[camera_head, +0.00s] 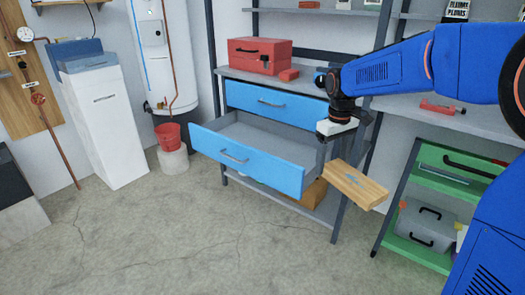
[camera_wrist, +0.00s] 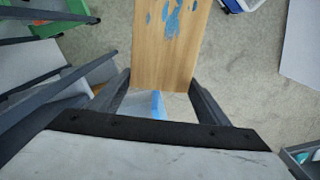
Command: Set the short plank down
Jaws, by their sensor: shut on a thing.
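The short plank (camera_head: 358,187) is light wood with a patch of blue paint on its top face. In the head view it hangs in the air in front of the workbench's right end, slightly tilted. My gripper (camera_head: 333,155) is above the plank's far left end and is shut on it. In the wrist view, the plank (camera_wrist: 172,40) runs up out of the frame from between the two dark fingers of my gripper (camera_wrist: 162,85). The plank's outer end is cut off there.
The workbench has an open blue drawer (camera_head: 245,160) left of the plank. A red toolbox (camera_head: 260,55) and small red block (camera_head: 289,75) stand on the worktop (camera_head: 310,87). A green cart (camera_head: 425,255) stands at right. The concrete floor (camera_head: 200,240) in front is clear.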

